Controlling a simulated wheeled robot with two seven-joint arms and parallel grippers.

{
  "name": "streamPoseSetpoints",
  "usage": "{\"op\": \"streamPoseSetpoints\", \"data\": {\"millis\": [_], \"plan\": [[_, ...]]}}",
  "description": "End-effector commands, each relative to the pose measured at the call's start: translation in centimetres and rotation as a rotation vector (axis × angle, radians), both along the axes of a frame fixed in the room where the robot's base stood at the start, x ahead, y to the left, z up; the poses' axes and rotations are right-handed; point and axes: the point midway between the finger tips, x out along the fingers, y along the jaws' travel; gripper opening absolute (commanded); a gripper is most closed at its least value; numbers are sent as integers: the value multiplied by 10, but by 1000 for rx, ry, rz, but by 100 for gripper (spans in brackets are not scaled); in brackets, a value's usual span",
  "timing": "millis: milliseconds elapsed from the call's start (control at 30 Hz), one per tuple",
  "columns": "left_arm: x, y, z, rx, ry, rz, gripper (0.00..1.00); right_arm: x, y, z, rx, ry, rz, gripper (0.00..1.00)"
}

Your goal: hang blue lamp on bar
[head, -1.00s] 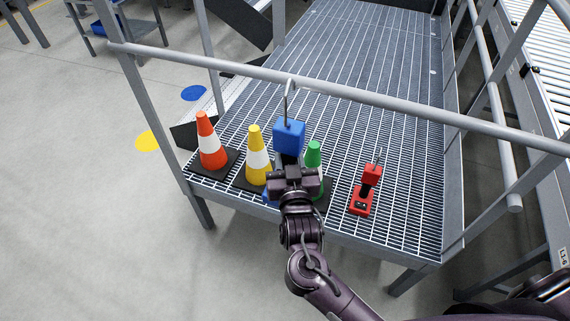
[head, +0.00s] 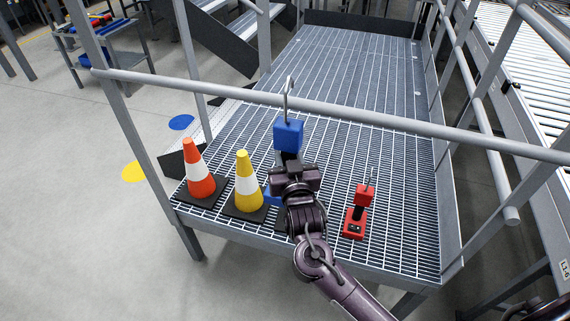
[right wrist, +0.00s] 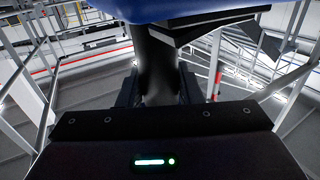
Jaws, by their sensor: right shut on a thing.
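The blue lamp (head: 288,135) is upright, its thin wire hook (head: 289,84) pointing up. My right gripper (head: 291,168) is shut on the lamp's dark neck below the blue head. In the right wrist view the blue head (right wrist: 190,10) fills the top, and the dark neck (right wrist: 157,65) stands between the fingers. The bar (head: 400,123) is the grey rail crossing the head view. The hook's shank overlaps the bar and its bend shows above it; I cannot tell whether they touch. My left gripper is out of view.
On the grating (head: 375,150) stand an orange cone (head: 198,172), a yellow cone (head: 246,185) and a red lamp (head: 356,215). A blue piece (head: 272,196) shows beside my gripper, partly hidden. Grey posts (head: 130,125) and side rails bound the platform.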

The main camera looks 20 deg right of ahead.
Motion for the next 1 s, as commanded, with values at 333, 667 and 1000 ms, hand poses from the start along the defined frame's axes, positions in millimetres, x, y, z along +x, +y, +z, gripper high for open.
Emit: {"op": "streamPoseSetpoints", "data": {"millis": [333, 667, 1000], "plan": [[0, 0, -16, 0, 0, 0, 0, 15, -10, -11, 2, -2, 0, 0], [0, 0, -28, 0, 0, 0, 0, 15, -10, -32, 1, -3, -1, 0], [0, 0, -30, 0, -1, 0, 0, 15, -10, -37, 1, -3, -1, 0]]}}
